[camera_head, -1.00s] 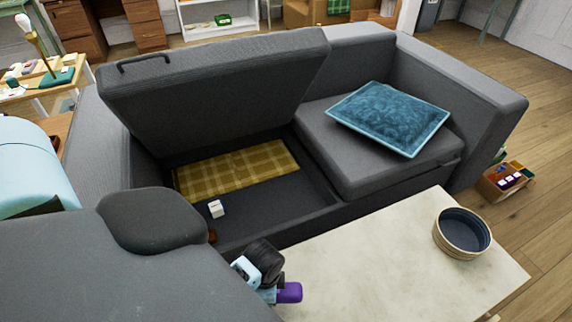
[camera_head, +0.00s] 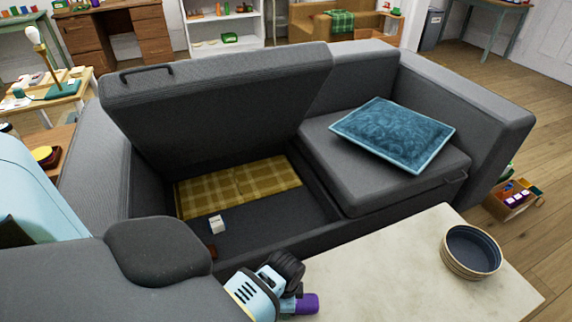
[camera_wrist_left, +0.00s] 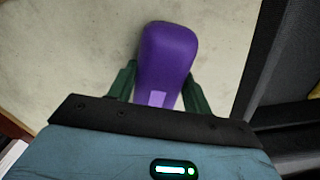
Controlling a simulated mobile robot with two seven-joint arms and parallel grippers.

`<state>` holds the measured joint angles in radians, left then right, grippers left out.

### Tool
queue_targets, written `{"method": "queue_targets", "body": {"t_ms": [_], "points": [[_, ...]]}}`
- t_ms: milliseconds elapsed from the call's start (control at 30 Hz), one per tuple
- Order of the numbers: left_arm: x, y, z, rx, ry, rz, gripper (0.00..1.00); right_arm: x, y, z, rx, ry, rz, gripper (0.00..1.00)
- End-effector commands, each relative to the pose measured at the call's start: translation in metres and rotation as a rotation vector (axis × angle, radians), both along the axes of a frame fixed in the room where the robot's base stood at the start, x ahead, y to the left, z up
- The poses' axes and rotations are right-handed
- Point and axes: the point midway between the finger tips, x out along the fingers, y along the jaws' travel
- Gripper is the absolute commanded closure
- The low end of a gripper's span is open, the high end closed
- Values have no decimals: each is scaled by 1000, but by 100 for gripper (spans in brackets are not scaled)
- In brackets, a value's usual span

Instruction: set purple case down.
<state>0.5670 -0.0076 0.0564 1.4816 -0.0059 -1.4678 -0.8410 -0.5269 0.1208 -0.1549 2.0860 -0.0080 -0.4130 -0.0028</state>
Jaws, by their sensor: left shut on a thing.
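The purple case (camera_head: 307,303) is at the left end of the pale stone-topped table (camera_head: 400,258) in the head view. In the left wrist view the purple case (camera_wrist_left: 166,62) lies between the two dark green fingers. My left gripper (camera_wrist_left: 160,88) is shut on it, and the pale table surface (camera_wrist_left: 70,45) is behind it. I cannot tell whether the case touches the table. In the head view my left gripper (camera_head: 292,299) is partly hidden by its own wrist. My right gripper is not in view.
A round dark-lined bowl (camera_head: 471,252) stands on the table's right side. Behind the table is a grey sofa with its storage seat (camera_head: 225,100) raised, showing a yellow checked cloth (camera_head: 238,186) and a small white box (camera_head: 217,224). A blue cushion (camera_head: 393,133) lies on the right seat.

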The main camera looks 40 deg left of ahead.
Motion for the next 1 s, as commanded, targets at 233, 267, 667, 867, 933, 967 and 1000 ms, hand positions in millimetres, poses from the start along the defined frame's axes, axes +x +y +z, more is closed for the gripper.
{"method": "queue_targets", "body": {"t_ms": [233,267,667,867,933,967,1000], "points": [[1,0,0,0,-1,0,74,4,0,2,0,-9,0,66],[0,0,-1,1,-1,-1,74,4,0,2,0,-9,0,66],[0,0,-3,1,-1,0,29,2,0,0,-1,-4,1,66],[0,0,1,0,-1,0,29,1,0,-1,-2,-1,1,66],[0,0,7,0,-1,0,29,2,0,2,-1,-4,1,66],[1,0,11,1,-2,0,29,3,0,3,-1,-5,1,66],[1,1,18,1,-4,-1,29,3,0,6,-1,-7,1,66]]}}
